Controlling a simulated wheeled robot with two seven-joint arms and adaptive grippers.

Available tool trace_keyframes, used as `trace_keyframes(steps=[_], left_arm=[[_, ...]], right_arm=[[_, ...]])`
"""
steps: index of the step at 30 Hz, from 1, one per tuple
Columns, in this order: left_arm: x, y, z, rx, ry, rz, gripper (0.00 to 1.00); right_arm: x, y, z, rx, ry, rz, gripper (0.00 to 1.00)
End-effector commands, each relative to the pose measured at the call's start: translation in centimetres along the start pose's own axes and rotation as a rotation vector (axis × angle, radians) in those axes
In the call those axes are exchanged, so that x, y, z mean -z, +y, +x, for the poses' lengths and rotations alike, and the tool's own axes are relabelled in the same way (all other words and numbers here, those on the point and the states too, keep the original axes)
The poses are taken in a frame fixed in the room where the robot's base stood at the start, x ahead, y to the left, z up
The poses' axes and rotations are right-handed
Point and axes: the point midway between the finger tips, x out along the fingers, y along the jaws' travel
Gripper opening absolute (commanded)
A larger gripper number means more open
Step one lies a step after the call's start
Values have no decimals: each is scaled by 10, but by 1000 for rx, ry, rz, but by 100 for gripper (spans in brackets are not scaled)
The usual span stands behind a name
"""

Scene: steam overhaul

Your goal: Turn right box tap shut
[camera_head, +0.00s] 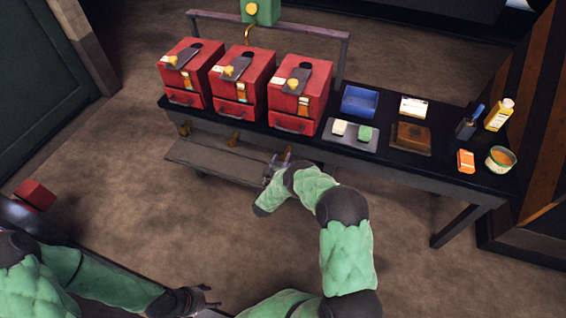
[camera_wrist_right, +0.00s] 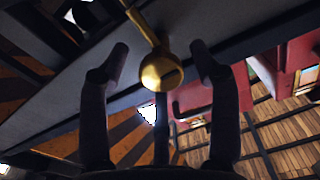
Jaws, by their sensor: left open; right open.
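Three red boxes stand in a row on the dark table; the right box (camera_head: 298,96) has a brass-coloured knob on top and a drawer handle in front. Brass taps hang below the table's front edge under the left box (camera_head: 182,92) and middle box (camera_head: 240,92). In the wrist view a brass tap (camera_wrist_right: 160,72) with a round end and a straight lever sits between the spread fingers of my right gripper (camera_wrist_right: 160,52), with gaps on both sides. In the head view my right gripper (camera_head: 281,158) is below the right box and hides that tap. My left gripper (camera_head: 210,297) is open and empty, low at the front.
A grey shelf (camera_head: 215,160) runs beneath the taps. On the table's right are a blue tray (camera_head: 360,102), a grey plate (camera_head: 351,135) with two small blocks, a brown pad (camera_head: 411,138), a yellow bottle (camera_head: 499,114) and a tin (camera_head: 500,159).

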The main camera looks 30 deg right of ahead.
Motion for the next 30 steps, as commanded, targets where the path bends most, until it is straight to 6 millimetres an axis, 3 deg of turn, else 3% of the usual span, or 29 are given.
trace_keyframes(steps=[1,7,20,30], left_arm=[[0,0,0,0,0,0,59],[0,0,0,0,0,0,59],[0,0,0,0,0,0,59],[0,0,0,0,0,0,59]], right_arm=[[0,0,0,0,0,0,63],[0,0,0,0,0,0,8],[-2,0,-1,1,-4,46,8],[-3,0,-2,1,-8,278,7]])
